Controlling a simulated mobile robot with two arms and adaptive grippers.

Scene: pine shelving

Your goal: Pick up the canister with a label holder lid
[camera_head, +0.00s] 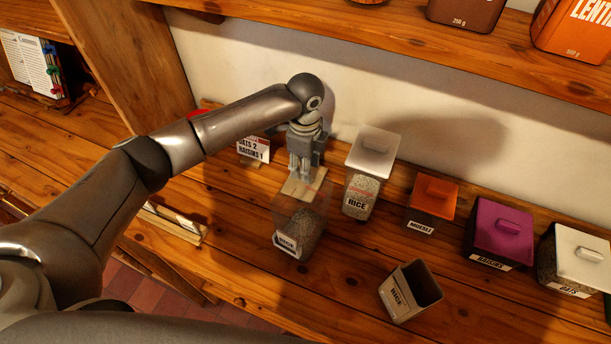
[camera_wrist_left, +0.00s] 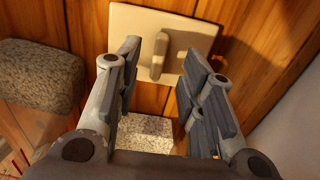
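In the left wrist view the same lid (camera_wrist_left: 137,30) is just past the open, empty fingertips (camera_wrist_left: 157,60). My right gripper is not in view.
A clear rice canister with a white lid (camera_head: 374,152) stands close right of my gripper. Further right are canisters with orange (camera_head: 434,193), purple (camera_head: 500,227) and white (camera_head: 584,256) lids. A card (camera_head: 253,148) stands behind left.

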